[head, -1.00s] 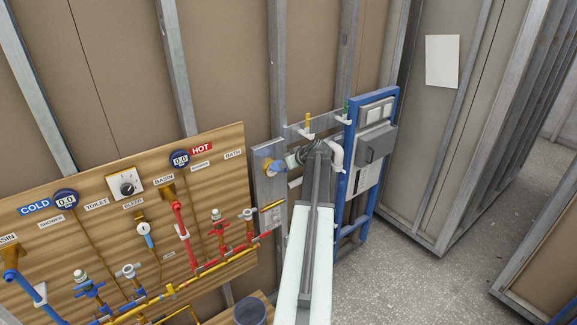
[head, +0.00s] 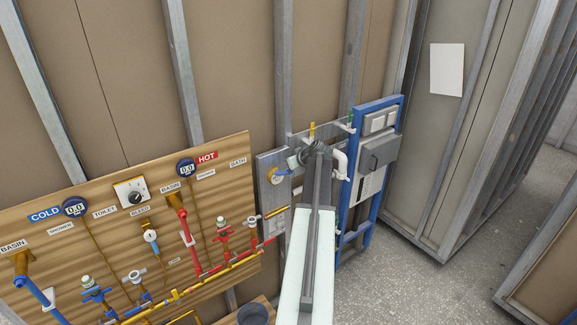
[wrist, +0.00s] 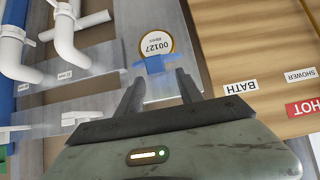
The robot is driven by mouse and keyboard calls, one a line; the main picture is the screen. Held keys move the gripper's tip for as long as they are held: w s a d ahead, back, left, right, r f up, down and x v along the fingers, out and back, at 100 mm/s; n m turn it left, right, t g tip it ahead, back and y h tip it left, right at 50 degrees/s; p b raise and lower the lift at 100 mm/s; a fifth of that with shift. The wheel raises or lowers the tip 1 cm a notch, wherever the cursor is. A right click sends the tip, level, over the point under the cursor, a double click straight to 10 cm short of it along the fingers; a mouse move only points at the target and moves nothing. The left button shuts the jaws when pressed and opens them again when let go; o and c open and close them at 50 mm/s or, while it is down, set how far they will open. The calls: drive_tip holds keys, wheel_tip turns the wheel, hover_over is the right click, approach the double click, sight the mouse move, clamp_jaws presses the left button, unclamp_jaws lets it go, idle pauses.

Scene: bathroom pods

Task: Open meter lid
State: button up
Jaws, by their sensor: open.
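The round meter (head: 274,176) with a brass rim is on a grey metal panel right of the wooden board. In the wrist view its white dial (wrist: 157,44) appears upside down and reads 00127. The blue lid (wrist: 153,65) is at the dial's rim on the gripper's side and leaves the digits uncovered; its exact angle is unclear. My gripper (wrist: 160,84) is open and empty, its two fingers pointing at the meter with the lid between and just beyond their tips. I see no clear contact. In the head view the gripper (head: 300,160) is beside the meter, its fingers hard to make out.
The wooden board (head: 110,205) with valves, gauges and red and blue pipes stands left of the meter. White pipes (wrist: 66,35) and a blue frame (head: 350,190) are close on its other side. A dark bucket (head: 252,314) stands below. Open floor lies to the right.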

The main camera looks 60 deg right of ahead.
drive_tip(key=s+a, duration=0.5)
drive_tip(key=s, duration=0.7)
drive_tip(key=shift+r, duration=0.35)
drive_tip(key=shift+d, duration=0.1)
drive_tip(key=w+a+f+n+g+y+b, duration=0.15)
drive_tip(key=w+a+f+b, duration=0.25)
drive_tip(key=w+a+f, duration=0.45)
drive_tip(key=w+a+f+g+y+b, duration=0.1)
drive_tip(key=w+a+f+y+b, duration=0.25)
drive_tip(key=a, duration=0.85)
drive_tip(key=w+a+f+n+g+b, duration=0.1)
drive_tip(key=w+a+f+b, duration=0.4)
drive_tip(key=w+a, duration=0.4)
drive_tip(key=s+a+f+g+b, duration=0.1)
drive_tip(key=a+f+b, duration=0.3)
drive_tip(key=a, duration=0.8)
drive_tip(key=s+a+f+n+g+b, duration=0.1)
drive_tip(key=a+f+b, duration=0.3)
drive_tip(key=a, duration=0.9)
drive_tip(key=s+a+f+n+g+h+b, duration=0.1)
drive_tip(key=a+f+g+b, duration=0.2)
drive_tip(key=a+f, duration=0.6)
drive_tip(key=a+b, duration=0.1)
drive_tip(key=a, duration=0.3)
drive_tip(key=shift+a+g, duration=0.2)
drive_tip(key=shift+g, duration=0.15)
